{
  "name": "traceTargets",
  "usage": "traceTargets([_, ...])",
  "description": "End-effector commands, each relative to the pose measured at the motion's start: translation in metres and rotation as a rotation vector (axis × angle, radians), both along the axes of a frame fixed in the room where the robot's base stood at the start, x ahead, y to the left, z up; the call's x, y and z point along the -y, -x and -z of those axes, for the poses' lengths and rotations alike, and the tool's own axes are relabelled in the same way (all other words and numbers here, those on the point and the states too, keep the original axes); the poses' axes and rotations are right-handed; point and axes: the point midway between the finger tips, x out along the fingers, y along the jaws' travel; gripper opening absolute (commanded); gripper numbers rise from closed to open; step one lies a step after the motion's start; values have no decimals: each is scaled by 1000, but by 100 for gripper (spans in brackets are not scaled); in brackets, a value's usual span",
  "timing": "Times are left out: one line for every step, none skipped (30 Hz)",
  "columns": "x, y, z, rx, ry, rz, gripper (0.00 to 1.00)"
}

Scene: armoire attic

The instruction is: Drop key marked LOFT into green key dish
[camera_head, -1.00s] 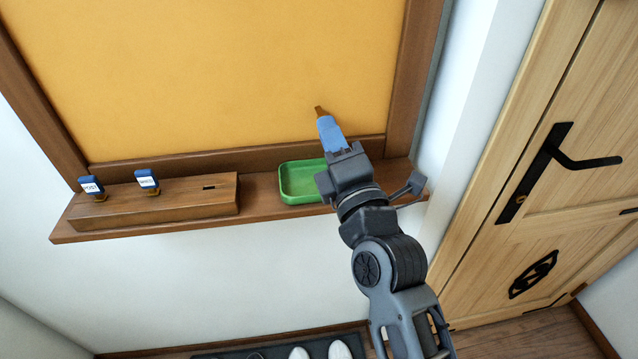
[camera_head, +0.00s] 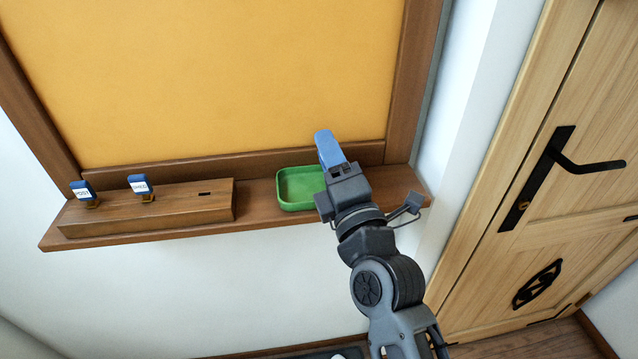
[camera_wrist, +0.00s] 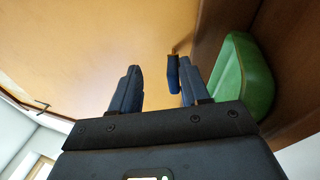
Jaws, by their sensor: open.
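My gripper (camera_head: 323,138) is above the right part of the shelf, beside and partly over the green key dish (camera_head: 298,188). In the wrist view my gripper (camera_wrist: 160,72) has its fingers apart. A blue-headed key (camera_wrist: 173,76) with a brown shaft shows between them, close to the right finger and clear of the left one. Whether it touches the right finger I cannot tell. Its label is not visible, so I cannot read LOFT. The key cannot be made out separately in the head view. The dish (camera_wrist: 240,80) stands at the right in the wrist view; its visible inside looks empty.
A wooden key block (camera_head: 150,210) on the shelf (camera_head: 255,198) holds two blue-tagged keys, a left one (camera_head: 84,190) and a right one (camera_head: 139,185), beside an empty slot (camera_head: 205,194). A yellow board (camera_head: 220,80) rises behind. A door with a black handle (camera_head: 570,155) is at right.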

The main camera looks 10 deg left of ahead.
Motion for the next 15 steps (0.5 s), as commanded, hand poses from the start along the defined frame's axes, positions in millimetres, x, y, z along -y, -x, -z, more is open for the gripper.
traceTargets([0, 0, 0, 0, 0, 0, 45])
traceTargets([0, 0, 0, 0, 0, 0, 45])
traceTargets([0, 0, 0, 0, 0, 0, 45])
traceTargets([0, 0, 0, 0, 0, 0, 45])
traceTargets([0, 0, 0, 0, 0, 0, 45])
traceTargets([0, 1, 0, 0, 0, 0, 45])
traceTargets([1, 1, 1, 0, 0, 0, 45])
traceTargets([2, 3, 1, -1, 0, 0, 45])
traceTargets([3, 6, 3, -1, 2, 0, 45])
traceTargets([5, 8, 4, -1, 3, 0, 45])
traceTargets([6, 11, 5, -1, 3, 0, 45])
traceTargets([9, 16, 6, -1, 2, 0, 45])
traceTargets([11, 20, 7, -2, 4, 0, 45])
traceTargets([13, 24, 8, 0, 2, 0, 45])
traceTargets([17, 30, 10, -1, 3, 1, 45])
